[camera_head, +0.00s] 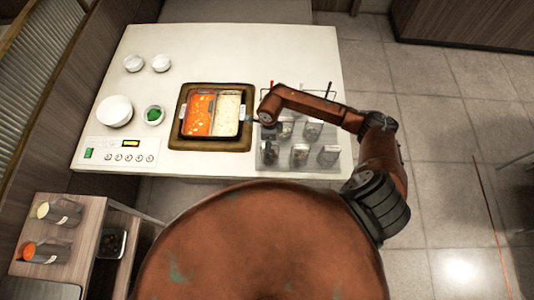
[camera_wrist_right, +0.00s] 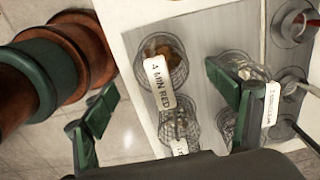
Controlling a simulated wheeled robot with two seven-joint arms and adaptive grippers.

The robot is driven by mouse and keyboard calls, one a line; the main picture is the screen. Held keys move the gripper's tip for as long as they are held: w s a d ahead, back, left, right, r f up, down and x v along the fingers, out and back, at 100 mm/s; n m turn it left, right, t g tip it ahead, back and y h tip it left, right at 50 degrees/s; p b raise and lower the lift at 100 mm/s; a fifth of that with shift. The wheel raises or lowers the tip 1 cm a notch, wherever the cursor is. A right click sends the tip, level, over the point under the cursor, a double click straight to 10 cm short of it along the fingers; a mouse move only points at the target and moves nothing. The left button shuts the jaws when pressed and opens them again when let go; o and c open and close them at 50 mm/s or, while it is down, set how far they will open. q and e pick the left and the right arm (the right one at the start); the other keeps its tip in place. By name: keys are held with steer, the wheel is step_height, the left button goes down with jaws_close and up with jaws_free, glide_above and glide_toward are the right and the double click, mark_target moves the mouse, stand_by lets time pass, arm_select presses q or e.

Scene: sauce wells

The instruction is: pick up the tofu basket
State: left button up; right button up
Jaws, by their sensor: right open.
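Several wire-mesh baskets stand in a grey metal tray (camera_head: 262,163) at the counter's right side. In the right wrist view, one basket (camera_wrist_right: 172,72) holds something brown and has a white tag (camera_wrist_right: 158,83) reading "4 MIN RED". A second tagged basket (camera_wrist_right: 178,128) sits below it, and another (camera_wrist_right: 246,63) with pale contents is at the right, partly hidden by a finger. I cannot tell which holds tofu. My right gripper (camera_wrist_right: 160,85) is open and empty, its green fingers either side of the "4 MIN RED" tag; I see no contact. My left gripper is out of view.
A split pot with red broth (camera_head: 198,114) and pale broth (camera_head: 227,114) is just left of the tray. White bowls (camera_head: 115,111) and a green-filled bowl (camera_head: 154,115) stand further left. Jars (camera_head: 58,212) lie on a side shelf.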

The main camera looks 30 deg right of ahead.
steer(key=shift+d+f, duration=0.25)
steer(key=shift+f, duration=0.1)
steer(key=shift+s+f, duration=0.1)
steer(key=shift+f, duration=0.2)
step_height(320, 180, down, 6)
steer(key=shift+s+p, duration=0.15)
steer(key=shift+p, duration=0.85)
steer(key=shift+f, duration=0.3)
steer(key=shift+c, duration=0.5)
steer(key=c, duration=1.3)
